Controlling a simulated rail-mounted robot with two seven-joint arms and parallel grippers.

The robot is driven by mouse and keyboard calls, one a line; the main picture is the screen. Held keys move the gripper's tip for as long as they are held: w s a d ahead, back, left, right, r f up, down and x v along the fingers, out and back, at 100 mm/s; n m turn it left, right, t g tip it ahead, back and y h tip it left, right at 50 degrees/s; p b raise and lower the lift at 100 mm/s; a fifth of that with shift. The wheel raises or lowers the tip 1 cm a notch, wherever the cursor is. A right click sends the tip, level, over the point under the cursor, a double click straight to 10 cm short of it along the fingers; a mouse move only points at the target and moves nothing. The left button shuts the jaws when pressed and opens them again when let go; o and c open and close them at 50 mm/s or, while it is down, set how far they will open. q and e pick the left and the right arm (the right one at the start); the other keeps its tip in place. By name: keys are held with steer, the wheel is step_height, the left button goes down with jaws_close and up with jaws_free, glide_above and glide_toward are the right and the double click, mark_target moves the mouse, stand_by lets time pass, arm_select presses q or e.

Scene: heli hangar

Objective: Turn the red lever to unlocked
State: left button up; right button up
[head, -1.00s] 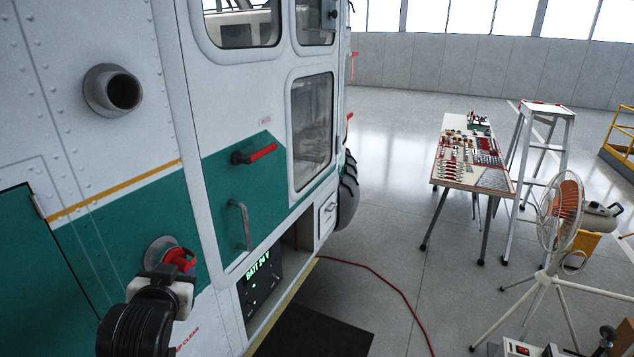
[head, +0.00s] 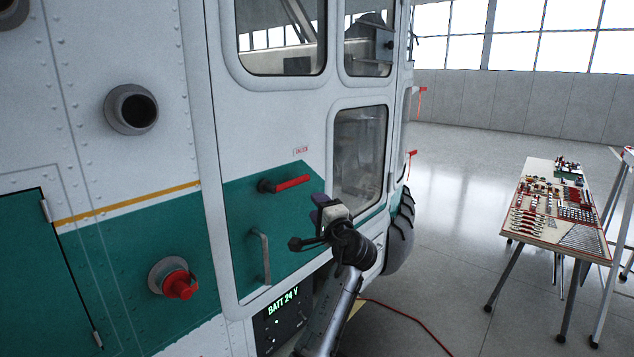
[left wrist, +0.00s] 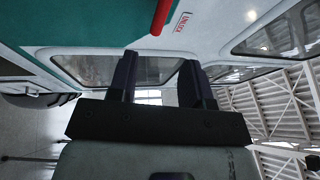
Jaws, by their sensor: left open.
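The red lever (head: 292,183) has a dark pivot and sits on the green panel of the white and green vehicle's door. It points right and slightly up from its pivot. A small red label (head: 301,151) is above it, too small to read surely in the head view. My left gripper (head: 322,207) is open and empty, just right of and below the lever, apart from it. In the left wrist view, the open fingers (left wrist: 158,80) have nothing between them, and the lever (left wrist: 161,17) shows at the top edge. My right gripper is not in view.
A grey door handle (head: 262,258) is below the lever. A red round knob (head: 179,284) and a grey pipe opening (head: 137,110) are on the body to the left. A tool table (head: 555,215) stands at the right.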

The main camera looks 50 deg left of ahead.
mark_target(299, 182)
arm_select(q)
steer(key=shift+m, duration=0.5)
steer(key=p+x, duration=0.1)
steer(key=x, duration=0.3)
steer(key=p+x, duration=0.1)
steer(key=x, duration=0.3)
steer(key=p+x, duration=0.1)
steer(key=x, duration=0.3)
steer(key=shift+r+p, duration=0.25)
steer(key=shift+p, duration=0.1)
steer(key=shift+x, duration=0.85)
steer(key=shift+w+f, duration=0.1)
steer(key=shift+c, duration=0.4)
jaws_close()
